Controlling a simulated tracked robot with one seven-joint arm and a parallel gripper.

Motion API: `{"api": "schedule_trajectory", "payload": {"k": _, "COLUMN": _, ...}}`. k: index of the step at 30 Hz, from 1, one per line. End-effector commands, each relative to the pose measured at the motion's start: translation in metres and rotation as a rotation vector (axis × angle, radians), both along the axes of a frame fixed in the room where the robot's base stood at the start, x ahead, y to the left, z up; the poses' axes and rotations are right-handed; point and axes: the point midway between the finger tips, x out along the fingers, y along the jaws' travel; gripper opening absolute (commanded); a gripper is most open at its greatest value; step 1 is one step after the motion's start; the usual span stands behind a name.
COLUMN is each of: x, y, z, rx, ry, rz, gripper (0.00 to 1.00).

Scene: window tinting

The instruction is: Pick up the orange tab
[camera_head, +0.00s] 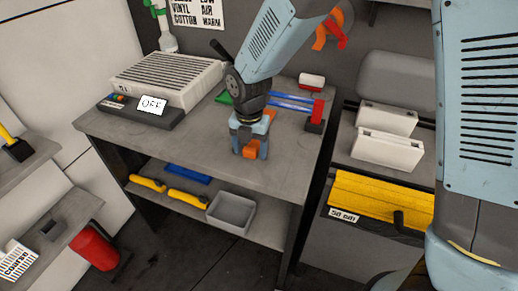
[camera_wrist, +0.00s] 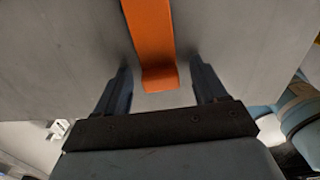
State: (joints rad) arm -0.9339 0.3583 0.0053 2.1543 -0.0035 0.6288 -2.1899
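The orange tab (camera_head: 249,153) is on the grey workbench top near its front edge, partly hidden by my gripper (camera_head: 250,151) in the head view. In the wrist view the orange tab (camera_wrist: 150,40) is a long strip with a bent near end. My gripper (camera_wrist: 162,72) points down at the bench, and its two dark blue fingers are spread apart. The near end of the tab lies between them, with a gap on both sides. I cannot tell how far the fingertips are above the bench surface.
A ribbed white box (camera_head: 168,77) and a dark unit with an "OFF" label (camera_head: 152,105) stand at the bench's left. A blue-barred red tool (camera_head: 297,104) lies behind my gripper. The lower shelf holds a grey bin (camera_head: 232,213) and yellow-handled tools (camera_head: 187,198).

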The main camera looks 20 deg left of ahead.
Motion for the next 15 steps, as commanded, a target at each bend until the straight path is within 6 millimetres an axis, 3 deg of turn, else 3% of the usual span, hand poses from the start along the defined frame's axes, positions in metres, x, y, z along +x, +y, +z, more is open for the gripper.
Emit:
{"api": "schedule_trajectory", "payload": {"k": 2, "x": 0.0000, "y": 0.0001, "z": 0.0001, "rx": 0.000, "ry": 0.000, "rz": 0.000, "gripper": 0.63}}
{"api": "schedule_trajectory", "payload": {"k": 15, "x": -0.0002, "y": 0.0003, "z": 0.0002, "rx": 0.000, "ry": 0.000, "rz": 0.001, "gripper": 0.21}}
